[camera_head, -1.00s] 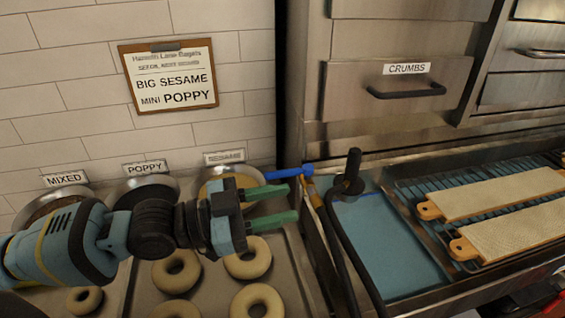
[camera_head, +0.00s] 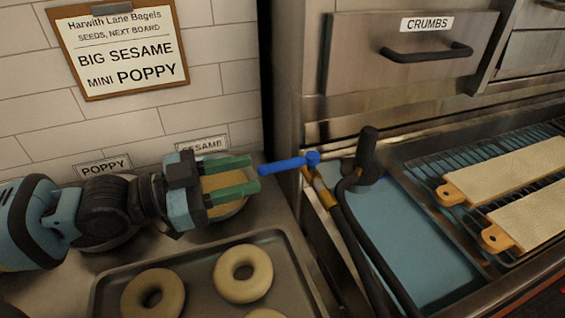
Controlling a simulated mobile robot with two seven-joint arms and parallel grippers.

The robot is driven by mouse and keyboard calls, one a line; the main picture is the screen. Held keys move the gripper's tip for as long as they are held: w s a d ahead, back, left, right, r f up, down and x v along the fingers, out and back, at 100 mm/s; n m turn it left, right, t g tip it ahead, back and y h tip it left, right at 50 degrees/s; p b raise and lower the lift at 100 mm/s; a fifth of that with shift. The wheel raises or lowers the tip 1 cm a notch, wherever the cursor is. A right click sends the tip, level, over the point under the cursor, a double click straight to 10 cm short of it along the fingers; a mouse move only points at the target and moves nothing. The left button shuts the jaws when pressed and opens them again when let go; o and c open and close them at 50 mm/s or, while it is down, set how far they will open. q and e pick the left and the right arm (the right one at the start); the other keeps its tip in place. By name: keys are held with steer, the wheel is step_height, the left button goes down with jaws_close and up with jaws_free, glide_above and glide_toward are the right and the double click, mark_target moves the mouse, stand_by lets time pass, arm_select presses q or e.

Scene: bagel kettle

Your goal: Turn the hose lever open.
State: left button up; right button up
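The blue hose lever (camera_head: 287,164) sticks out to the left from a blue hub on a brass fitting (camera_head: 325,193) at the end of the dark hose (camera_head: 362,248). My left gripper (camera_head: 253,177) comes in from the left. Its two green fingers are spread apart with nothing seen between them. The lever's free end lies close to the fingertips, just right of them; I cannot tell whether they touch. My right gripper is not in view.
A tray of bagels (camera_head: 275,243) lies below my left gripper. A sesame bowl (camera_head: 228,207) is partly hidden behind the fingers. A blue basin (camera_head: 433,239) and boards (camera_head: 500,177) on a rack stand right. The crumbs drawer (camera_head: 350,45) is shut.

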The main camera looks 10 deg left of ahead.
mark_target(298, 162)
arm_select(q)
steer(key=shift+r+p+x, duration=0.25)
steer(key=shift+p+x, duration=0.7)
steer(key=shift+x, duration=0.15)
steer(key=p+x, duration=0.2)
steer(key=x, duration=0.2)
steer(key=shift+w+d+f, duration=0.1)
steer(key=shift+w+d, duration=0.05)
steer(key=shift+d, duration=0.05)
steer(key=shift+w+d+f, duration=0.15)
steer(key=shift+w+d, duration=0.15)
steer(key=shift+d, duration=0.1)
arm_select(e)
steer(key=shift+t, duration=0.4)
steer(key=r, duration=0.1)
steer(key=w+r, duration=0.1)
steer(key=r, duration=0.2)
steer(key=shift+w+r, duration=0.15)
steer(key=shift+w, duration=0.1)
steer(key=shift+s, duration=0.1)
arm_select(q)
jaws_close()
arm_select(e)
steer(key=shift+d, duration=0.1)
